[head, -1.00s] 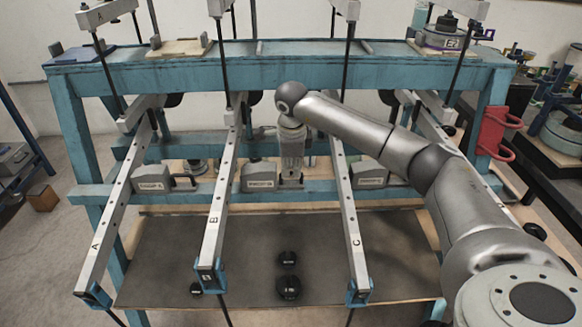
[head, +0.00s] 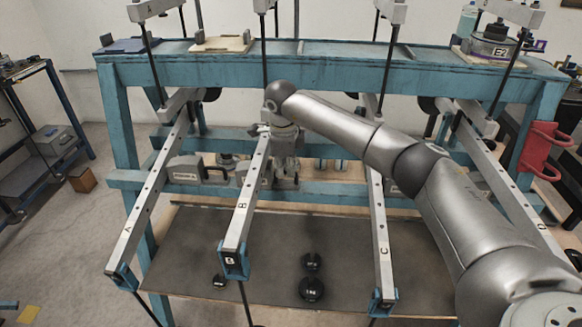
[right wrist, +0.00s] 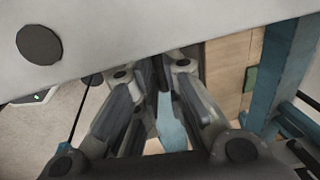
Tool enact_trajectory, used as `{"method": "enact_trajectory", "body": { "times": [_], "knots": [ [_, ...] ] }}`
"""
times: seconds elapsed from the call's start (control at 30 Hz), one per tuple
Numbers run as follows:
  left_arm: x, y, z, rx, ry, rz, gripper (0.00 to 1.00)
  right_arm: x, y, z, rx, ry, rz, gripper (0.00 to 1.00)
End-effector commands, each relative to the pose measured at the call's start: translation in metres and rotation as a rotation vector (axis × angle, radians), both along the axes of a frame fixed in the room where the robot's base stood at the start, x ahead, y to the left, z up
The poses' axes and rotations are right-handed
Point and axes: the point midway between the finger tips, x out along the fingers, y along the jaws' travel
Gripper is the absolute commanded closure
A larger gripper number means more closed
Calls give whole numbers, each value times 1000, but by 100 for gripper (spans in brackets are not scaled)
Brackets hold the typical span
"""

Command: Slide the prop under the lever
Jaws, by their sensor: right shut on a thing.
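Lever B (head: 246,200) is a long grey bar with holes, sloping from the teal frame toward the front. My right gripper (head: 285,178) is low at the right side of lever B, near the teal shelf, shut on the grey prop. In the head view, lever B and my gripper hide most of this prop, and a grey part shows at the bar's left edge. In the right wrist view, my gripper (right wrist: 158,70) is beneath a broad grey bar (right wrist: 170,35), and its fingers hide what they hold. My left gripper is out of view.
Levers A (head: 150,200), C (head: 379,220) and D (head: 510,190) stand to either side. Another grey prop (head: 184,169) sits on the shelf at lever A. Black weights (head: 312,289) lie on the dark mat (head: 190,255). My right arm crosses over lever C.

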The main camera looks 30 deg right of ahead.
Motion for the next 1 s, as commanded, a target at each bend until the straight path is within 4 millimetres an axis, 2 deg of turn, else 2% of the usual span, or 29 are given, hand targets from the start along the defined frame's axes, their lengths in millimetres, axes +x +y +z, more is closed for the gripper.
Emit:
{"method": "enact_trajectory", "body": {
  "times": [0.07,0.1,0.23,0.53,0.67,0.77,1.0],
  "knots": [
    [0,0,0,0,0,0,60,2,4,1,8,-8,5,100],
    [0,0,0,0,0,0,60,2,4,1,8,-8,6,86],
    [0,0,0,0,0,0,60,1,3,1,6,-7,5,69],
    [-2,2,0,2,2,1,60,1,2,1,4,-5,2,68],
    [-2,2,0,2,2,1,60,0,3,10,3,-7,3,68],
    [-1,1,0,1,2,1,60,-2,4,24,4,-7,4,68],
    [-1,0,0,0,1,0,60,-11,9,76,3,-9,5,68]
  ]
}}
